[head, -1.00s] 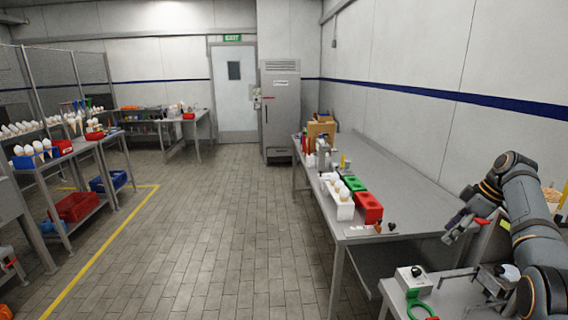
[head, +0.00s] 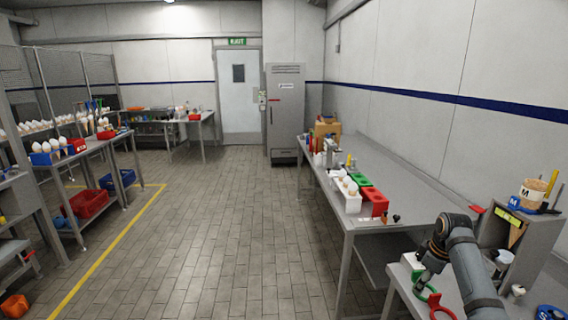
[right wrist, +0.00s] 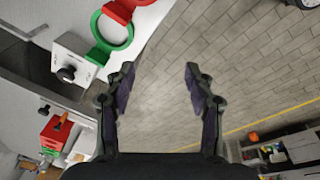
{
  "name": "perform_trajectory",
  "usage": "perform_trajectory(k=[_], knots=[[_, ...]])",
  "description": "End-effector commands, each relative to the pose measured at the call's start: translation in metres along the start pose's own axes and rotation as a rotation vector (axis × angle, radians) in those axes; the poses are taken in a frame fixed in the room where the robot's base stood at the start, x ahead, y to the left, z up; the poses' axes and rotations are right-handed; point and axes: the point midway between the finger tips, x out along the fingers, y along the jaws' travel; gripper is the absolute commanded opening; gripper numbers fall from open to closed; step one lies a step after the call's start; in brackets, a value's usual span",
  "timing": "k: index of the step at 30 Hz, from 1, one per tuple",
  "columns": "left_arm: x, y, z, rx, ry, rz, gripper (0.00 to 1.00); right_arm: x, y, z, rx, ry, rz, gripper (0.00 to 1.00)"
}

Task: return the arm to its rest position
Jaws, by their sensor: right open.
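My right arm comes in from the lower right in the head view. Its gripper (head: 422,282) points down beside the near bench with the rings. In the right wrist view the two fingers of the right gripper (right wrist: 160,78) stand wide apart, with only floor between them, so it is open and empty. My left gripper is not in view.
A green ring (right wrist: 114,38), a red ring (right wrist: 121,8) and a white box with a black knob (right wrist: 82,62) lie close by the gripper. A long grey table (head: 400,190) holds red (head: 374,203) and green blocks. The tiled floor (head: 240,230) is clear.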

Motion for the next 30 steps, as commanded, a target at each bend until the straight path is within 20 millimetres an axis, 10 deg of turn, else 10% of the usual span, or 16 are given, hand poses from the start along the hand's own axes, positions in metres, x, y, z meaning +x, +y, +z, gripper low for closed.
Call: perform_trajectory(k=[9, 18, 30], knots=[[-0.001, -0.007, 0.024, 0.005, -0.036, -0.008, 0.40, 0.100, -0.179, 0.054, 0.198, -0.019, 0.103, 0.54], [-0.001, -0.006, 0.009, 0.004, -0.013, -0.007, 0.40, 0.087, -0.278, 0.102, 0.403, 0.048, 0.123, 0.54], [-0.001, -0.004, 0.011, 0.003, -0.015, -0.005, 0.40, 0.042, -0.339, 0.144, 0.615, 0.103, 0.130, 0.54]])
